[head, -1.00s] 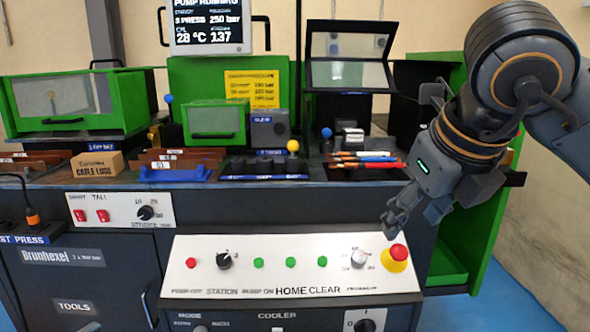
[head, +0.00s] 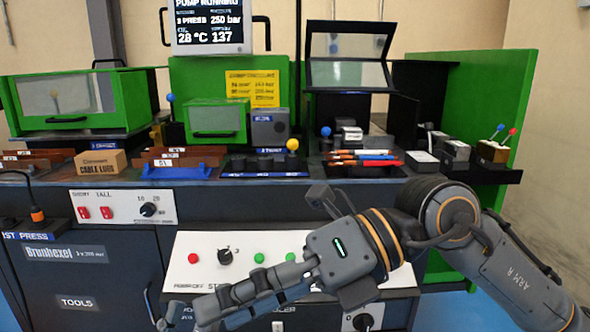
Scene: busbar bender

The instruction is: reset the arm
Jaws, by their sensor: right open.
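My right arm comes in from the right in the head view and lies low across the front of the control panel (head: 200,245). My right gripper (head: 188,312) points left and a little down, with its long grey fingers near the bottom edge of the picture. It is open, and I see nothing held in it. The arm and gripper hide the right and lower parts of the panel, including the emergency stop. The red button (head: 193,258), the black station knob (head: 225,257) and green buttons (head: 259,258) still show. My left gripper is not in view.
Behind the panel, the bench holds a cable lugs box (head: 101,162), a blue tray (head: 175,173), pens (head: 365,158) and small levers (head: 500,132). A green side wall (head: 495,85) stands at the right. A monitor (head: 208,25) hangs above.

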